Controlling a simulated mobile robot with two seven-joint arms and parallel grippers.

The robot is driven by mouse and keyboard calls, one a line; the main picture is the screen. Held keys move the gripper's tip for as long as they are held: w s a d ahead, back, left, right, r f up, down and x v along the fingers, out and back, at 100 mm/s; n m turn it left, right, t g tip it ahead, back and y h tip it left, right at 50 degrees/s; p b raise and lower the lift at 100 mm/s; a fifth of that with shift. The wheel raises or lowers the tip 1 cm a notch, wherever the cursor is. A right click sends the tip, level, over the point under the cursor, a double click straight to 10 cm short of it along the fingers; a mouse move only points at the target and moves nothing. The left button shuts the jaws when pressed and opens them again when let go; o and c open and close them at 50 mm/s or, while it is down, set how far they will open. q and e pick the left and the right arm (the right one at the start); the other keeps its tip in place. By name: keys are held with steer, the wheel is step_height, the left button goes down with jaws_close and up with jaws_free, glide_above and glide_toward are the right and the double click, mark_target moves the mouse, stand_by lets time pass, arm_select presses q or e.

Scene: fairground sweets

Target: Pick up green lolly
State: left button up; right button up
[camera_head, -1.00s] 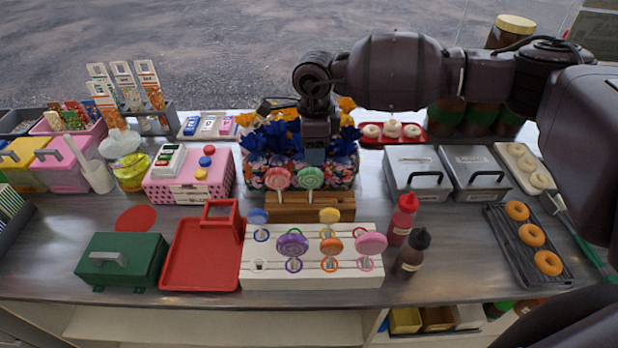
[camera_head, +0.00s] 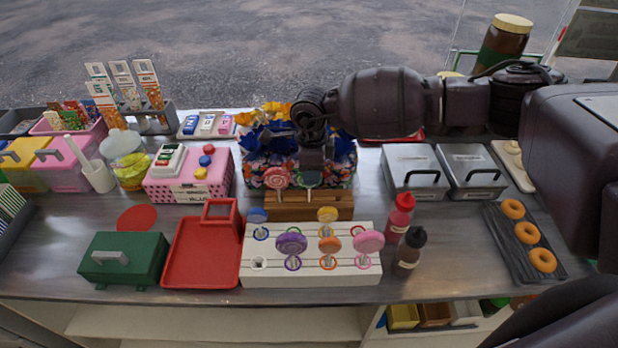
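The green lolly (camera_head: 309,179) stands upright in a wooden block (camera_head: 310,208), beside a red-pink lolly (camera_head: 276,178). It looks dark, in the shade of my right gripper (camera_head: 311,168). The gripper points down from above, right over the green lolly's head, close to it or touching; I cannot tell which. Its fingers are too small and dark to show whether they are open or shut. My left gripper is not in view.
A flowery box with blue and gold wrappers (camera_head: 256,172) stands right behind the lollies. In front is a white rack (camera_head: 310,280) with several lollies. A red tray (camera_head: 195,262) is left of it; a red bottle (camera_head: 400,217) and a brown bottle (camera_head: 409,252) stand right.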

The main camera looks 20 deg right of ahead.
jaws_close()
step_height(320, 180, up, 20)
steer(key=b, duration=0.2)
stand_by(0.5)
